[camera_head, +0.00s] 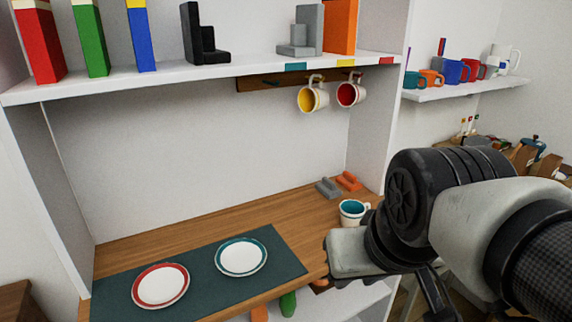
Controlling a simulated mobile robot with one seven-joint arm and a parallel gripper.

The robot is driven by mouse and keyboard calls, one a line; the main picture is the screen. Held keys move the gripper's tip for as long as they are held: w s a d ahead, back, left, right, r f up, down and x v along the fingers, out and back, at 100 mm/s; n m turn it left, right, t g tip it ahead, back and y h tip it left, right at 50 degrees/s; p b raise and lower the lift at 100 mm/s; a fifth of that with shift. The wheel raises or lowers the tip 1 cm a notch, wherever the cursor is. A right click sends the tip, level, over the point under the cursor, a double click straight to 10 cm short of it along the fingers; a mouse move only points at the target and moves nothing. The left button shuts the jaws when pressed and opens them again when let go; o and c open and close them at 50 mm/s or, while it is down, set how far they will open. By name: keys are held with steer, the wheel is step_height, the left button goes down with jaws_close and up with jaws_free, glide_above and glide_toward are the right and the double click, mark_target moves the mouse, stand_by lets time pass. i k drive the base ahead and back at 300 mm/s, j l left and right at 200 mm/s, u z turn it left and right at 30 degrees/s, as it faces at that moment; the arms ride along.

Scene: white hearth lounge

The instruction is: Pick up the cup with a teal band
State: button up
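A white cup with a teal inside (352,211) stands upright on the wooden counter, near its right end. My arm's links hide part of its lower right side, and I cannot make out a band on its outside. A small teal mug (414,81) stands on the right wall shelf. My gripper (437,300) is at the lower right, in front of and to the right of the cup. Its dark fingers are partly cut off by the frame's bottom edge, so their opening is unclear. I see nothing held.
White mugs with yellow (307,100) and red (346,95) insides hang under the upper shelf (220,72). A dark green mat (205,272) bears a red-rimmed plate (160,286) and a teal-rimmed plate (241,257). Grey (328,187) and orange (348,181) blocks lie behind the cup.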

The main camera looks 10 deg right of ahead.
mark_target(352, 212)
steer(key=i+l+u, duration=0.15)
steer(key=l, duration=0.2)
steer(key=i+l+u, duration=0.15)
steer(key=l, duration=0.2)
steer(key=i+l+u, duration=0.15)
steer(key=l, duration=0.2)
steer(key=i+l+u, duration=0.15)
steer(key=l, duration=0.2)
steer(key=l+u, duration=0.15)
steer(key=l, duration=0.25)
